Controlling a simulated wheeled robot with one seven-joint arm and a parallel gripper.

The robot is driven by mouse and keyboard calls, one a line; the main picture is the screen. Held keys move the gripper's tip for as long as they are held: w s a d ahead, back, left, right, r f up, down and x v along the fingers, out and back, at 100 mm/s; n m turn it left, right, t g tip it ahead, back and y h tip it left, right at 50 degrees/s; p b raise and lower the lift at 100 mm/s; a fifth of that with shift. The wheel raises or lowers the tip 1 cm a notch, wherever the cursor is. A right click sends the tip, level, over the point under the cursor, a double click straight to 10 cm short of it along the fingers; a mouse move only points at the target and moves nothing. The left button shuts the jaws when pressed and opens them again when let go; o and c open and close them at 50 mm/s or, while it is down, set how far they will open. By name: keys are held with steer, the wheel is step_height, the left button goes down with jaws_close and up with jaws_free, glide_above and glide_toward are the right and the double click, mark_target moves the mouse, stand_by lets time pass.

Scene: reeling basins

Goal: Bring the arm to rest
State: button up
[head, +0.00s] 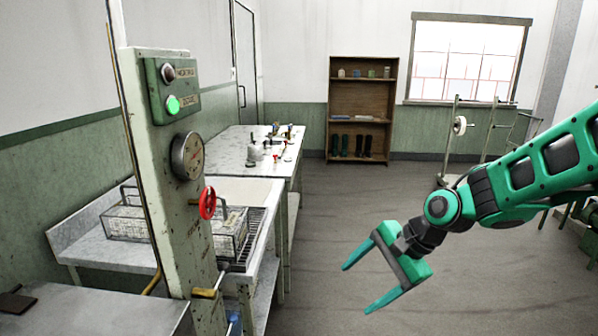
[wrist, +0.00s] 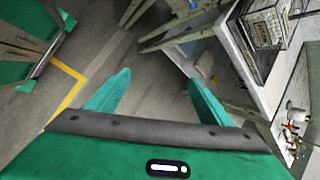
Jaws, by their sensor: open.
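My gripper (head: 356,287) is green with a dark grey wrist. It hangs in free air over the open floor, right of the panel post and the benches. Its two fingers are spread apart with nothing between them. In the wrist view my gripper (wrist: 158,90) also shows its two green fingers apart, with grey floor between and beyond them. My arm reaches in from the right edge of the head view, bent down at the elbow. Nothing touches the fingers.
A panel post (head: 165,180) with a lit green lamp (head: 173,106), a gauge (head: 187,156) and a red valve wheel (head: 207,203) stands at left. Wire baskets (head: 125,222) sit on a sink bench. A worktable (head: 235,147) and a shelf (head: 361,68) stand behind. The middle floor is clear.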

steer(key=s+d+r+n+h, duration=0.1)
steer(key=s+d+n+h, duration=0.15)
steer(key=s+d, duration=0.45)
steer(key=s+d+r+n+h, duration=0.1)
steer(key=s+d+h, duration=0.2)
steer(key=d, duration=0.9)
steer(key=s+d+n+g, duration=0.1)
steer(key=s+d, duration=0.3)
steer(key=s, duration=0.3)
steer(key=s+d+r+n+g, duration=0.1)
steer(key=s+d, duration=0.2)
steer(key=s, duration=0.4)
steer(key=shift+s+d+r+g, duration=0.25)
steer(key=shift+s+d+g, duration=0.05)
steer(key=shift+s+d, duration=0.1)
